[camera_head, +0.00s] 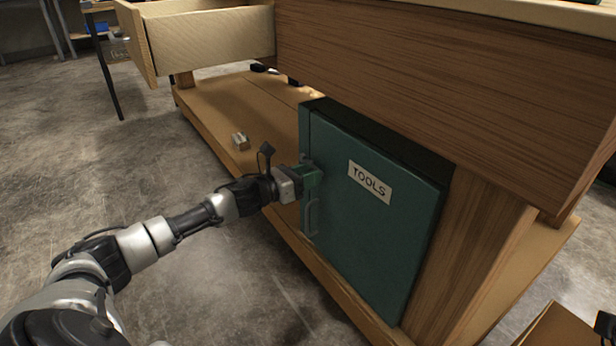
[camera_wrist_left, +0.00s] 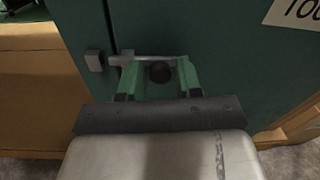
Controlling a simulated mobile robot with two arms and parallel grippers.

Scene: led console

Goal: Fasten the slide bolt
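The green tool cabinet (camera_head: 375,235) has a door with a "TOOLS" label. A grey slide bolt (camera_wrist_left: 126,59) lies across the door's left edge in the left wrist view. Its tip points at a small grey keeper block (camera_wrist_left: 95,60) on the frame side; I cannot tell whether it enters the block. My left gripper (camera_head: 311,180) is at the bolt, above the door handle (camera_head: 311,216). In the left wrist view its green fingers (camera_wrist_left: 158,75) stand apart on either side of a dark round knob (camera_wrist_left: 160,72), with gaps visible. My right gripper's fingers do not show.
The cabinet stands on a wooden bench's lower shelf (camera_head: 235,100), under the bench top. A drawer (camera_head: 210,38) hangs open at upper left. A small metallic block (camera_head: 240,141) lies on the shelf. A wooden box (camera_head: 560,330) is at lower right.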

